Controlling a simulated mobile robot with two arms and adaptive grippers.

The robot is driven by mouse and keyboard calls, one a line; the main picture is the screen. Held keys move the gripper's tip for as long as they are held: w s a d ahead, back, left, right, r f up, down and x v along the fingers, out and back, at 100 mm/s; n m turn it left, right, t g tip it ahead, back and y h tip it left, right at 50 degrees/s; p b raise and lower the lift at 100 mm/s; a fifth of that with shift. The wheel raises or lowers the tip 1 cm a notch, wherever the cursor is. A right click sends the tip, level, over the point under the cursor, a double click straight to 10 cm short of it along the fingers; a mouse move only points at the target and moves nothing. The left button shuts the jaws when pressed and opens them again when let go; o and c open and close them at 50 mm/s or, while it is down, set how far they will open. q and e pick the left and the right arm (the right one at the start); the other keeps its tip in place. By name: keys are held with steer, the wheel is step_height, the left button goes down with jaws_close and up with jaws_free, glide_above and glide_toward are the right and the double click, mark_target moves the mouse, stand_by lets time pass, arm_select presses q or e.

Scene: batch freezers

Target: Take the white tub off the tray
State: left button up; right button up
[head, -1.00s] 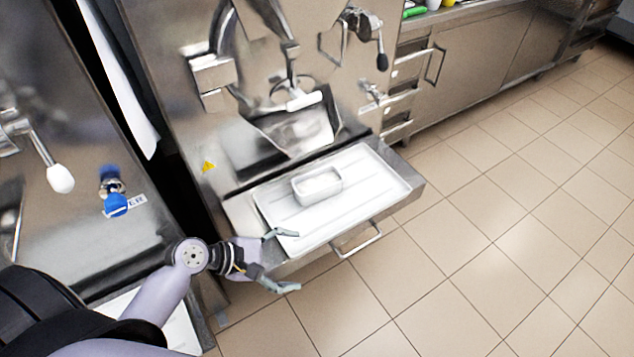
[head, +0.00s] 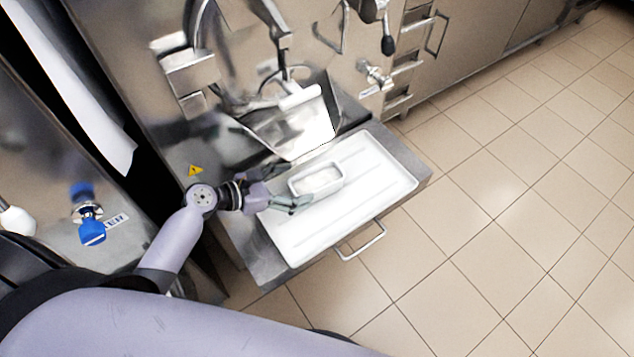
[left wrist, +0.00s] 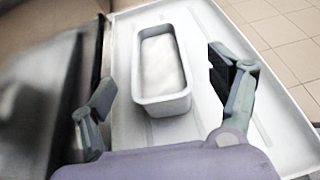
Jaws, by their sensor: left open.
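The white tub (head: 318,181) is a small rectangular container with pale contents. It stands upright on the white tray (head: 350,215), near the tray's back left part. My left gripper (head: 287,187) is at the left end of the tub in the head view. In the left wrist view the gripper (left wrist: 165,105) is open, with one finger to each side of the tub (left wrist: 162,75). There is a gap between each finger and the tub walls, and the tub's near end lies about level with the fingertips. The tray (left wrist: 205,50) shows under it. My right gripper is not in view.
The tray lies on a metal shelf (head: 268,268) with a front handle (head: 362,242). A freezer spout and chute (head: 300,130) hang just behind the tub. A blue knob (head: 92,231) is on the machine at left. Tiled floor (head: 480,270) to the right is clear.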

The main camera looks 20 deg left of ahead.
mark_target(312, 179)
arm_select(q)
steer(key=x, duration=0.5)
steer(key=shift+w+a, duration=0.1)
steer(key=shift+w+f, duration=0.2)
steer(key=shift+w, duration=0.05)
steer(key=shift+c, duration=1.4)
steer(key=c, duration=0.7)
steer(key=shift+r, duration=0.1)
steer(key=c, duration=0.5)
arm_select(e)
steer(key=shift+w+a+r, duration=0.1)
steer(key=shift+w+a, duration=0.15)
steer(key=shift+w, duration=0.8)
